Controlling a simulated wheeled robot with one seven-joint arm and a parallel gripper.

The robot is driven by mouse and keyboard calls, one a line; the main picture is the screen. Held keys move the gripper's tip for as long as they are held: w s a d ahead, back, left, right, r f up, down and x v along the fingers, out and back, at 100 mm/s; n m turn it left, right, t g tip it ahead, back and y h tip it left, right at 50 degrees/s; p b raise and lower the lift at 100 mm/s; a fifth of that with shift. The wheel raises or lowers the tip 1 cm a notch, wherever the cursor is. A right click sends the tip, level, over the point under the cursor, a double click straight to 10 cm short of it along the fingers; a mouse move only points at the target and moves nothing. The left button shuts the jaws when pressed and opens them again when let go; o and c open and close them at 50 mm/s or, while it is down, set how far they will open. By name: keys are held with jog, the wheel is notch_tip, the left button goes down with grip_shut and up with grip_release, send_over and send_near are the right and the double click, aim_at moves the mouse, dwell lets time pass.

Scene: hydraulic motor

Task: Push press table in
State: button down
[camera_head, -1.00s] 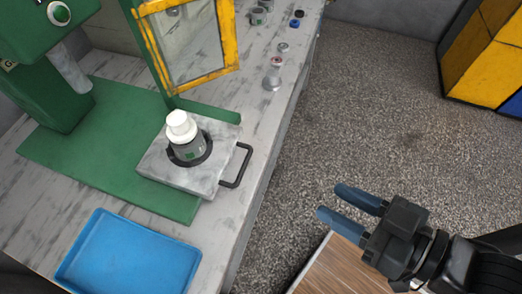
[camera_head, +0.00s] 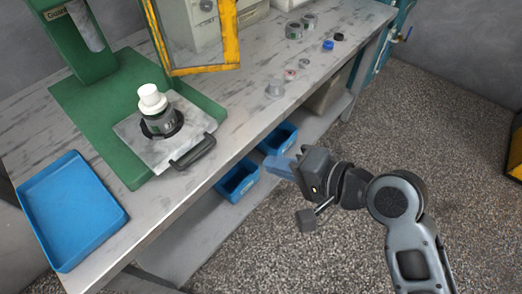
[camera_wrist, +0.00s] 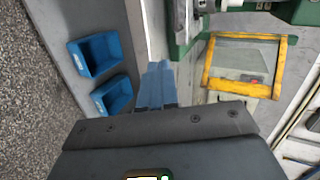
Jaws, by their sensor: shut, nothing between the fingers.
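The press table is a grey metal plate (camera_head: 130,128) with a dark handle (camera_head: 194,152) on its right side. It sits on the green press base (camera_head: 75,88) and sticks out toward the bench's front edge. A grey cylindrical part with a white top (camera_head: 153,100) stands upright on the plate in a dark ring. My gripper (camera_head: 277,166) has blue fingers and is shut and empty. It is to the right of the handle, apart from it, out past the bench edge. The wrist view shows the shut fingers (camera_wrist: 155,84) in front of the bench.
A yellow-framed guard (camera_head: 207,69) stands open behind the plate. A blue tray (camera_head: 70,210) lies at the left. Several small parts lie farther along the bench (camera_head: 245,105). Blue bins (camera_head: 238,181) stand on the shelf below.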

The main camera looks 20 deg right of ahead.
jog(key=shift+w+a+r+p+x, duration=0.15)
jog(key=shift+r+x, duration=0.25)
jog(key=shift+x, duration=1.75)
jog(key=shift+w+a+r+p+x, duration=0.15)
jog(key=shift+r+x, duration=0.3)
jog(key=shift+x, duration=1.75)
jog(key=shift+w+a+r+p+x, duration=0.15)
jog(key=shift+r+x, duration=0.25)
jog(key=shift+x, duration=1.75)
jog(key=shift+w, duration=0.1)
jog(key=shift+y, duration=0.3)
jog(key=w+a+b, duration=0.1)
jog(key=w+a, duration=0.3)
jog(key=w, duration=0.2)
jog(key=w+a+b, duration=0.2)
jog(key=w+a, duration=0.2)
jog(key=w, duration=0.2)
jog(key=w+a+b, duration=0.1)
jog(key=w+a, duration=0.3)
jog(key=w, duration=0.2)
jog(key=shift+f+b, duration=0.1)
jog(key=shift+b, duration=0.25)
jog(key=shift+w+a, duration=0.1)
jog(key=shift+w, duration=0.15)
jog(key=shift+w+a+r, duration=0.1)
jog(key=shift+r, duration=0.2)
jog(key=shift+r, duration=0.1)
